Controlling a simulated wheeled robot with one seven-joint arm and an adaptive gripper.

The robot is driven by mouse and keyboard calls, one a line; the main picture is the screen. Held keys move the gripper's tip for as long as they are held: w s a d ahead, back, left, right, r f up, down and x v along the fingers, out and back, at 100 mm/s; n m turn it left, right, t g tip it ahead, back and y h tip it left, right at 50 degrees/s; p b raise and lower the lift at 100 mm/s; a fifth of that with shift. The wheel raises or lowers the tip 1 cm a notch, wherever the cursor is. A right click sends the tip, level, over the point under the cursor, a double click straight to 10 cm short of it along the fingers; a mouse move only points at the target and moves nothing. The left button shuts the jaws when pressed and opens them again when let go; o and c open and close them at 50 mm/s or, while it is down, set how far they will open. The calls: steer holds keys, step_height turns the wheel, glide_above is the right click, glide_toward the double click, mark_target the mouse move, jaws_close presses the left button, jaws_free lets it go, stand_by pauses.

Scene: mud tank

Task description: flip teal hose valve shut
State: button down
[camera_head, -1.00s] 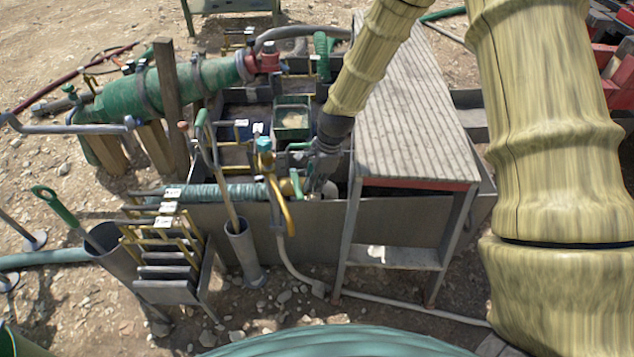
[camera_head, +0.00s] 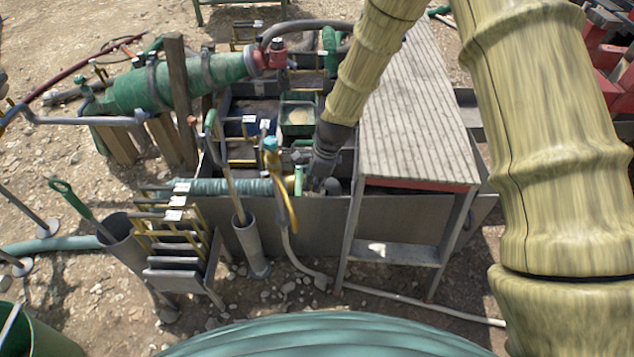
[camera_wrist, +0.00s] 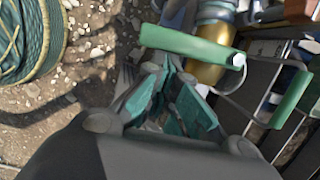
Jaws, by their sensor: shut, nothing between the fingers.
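The teal hose (camera_head: 232,187) lies wrapped along the near left rim of the tank. At its right end is a brass valve body with a green lever (camera_head: 298,180). In the wrist view the brass valve body (camera_wrist: 211,66) lies partly under the green lever (camera_wrist: 185,44), which runs across from left to a bolt at right. My gripper (camera_head: 318,184) is just right of the lever in the head view. In the wrist view my gripper (camera_wrist: 172,97) has its teal fingers shut and empty, just below the lever. Whether they touch it I cannot tell.
A slatted table (camera_head: 410,120) stands close right of my gripper. A yellow curved handle (camera_head: 285,205) hangs over the tank wall left of the valve. A second green handle (camera_wrist: 292,100) is at right in the wrist view. A coiled hose (camera_wrist: 30,40) lies on the ground.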

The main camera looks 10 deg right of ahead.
steer(key=shift+r, duration=0.2)
steer(key=p+v, duration=0.9)
steer(key=shift+d+r, duration=0.15)
steer(key=shift+r, duration=0.15)
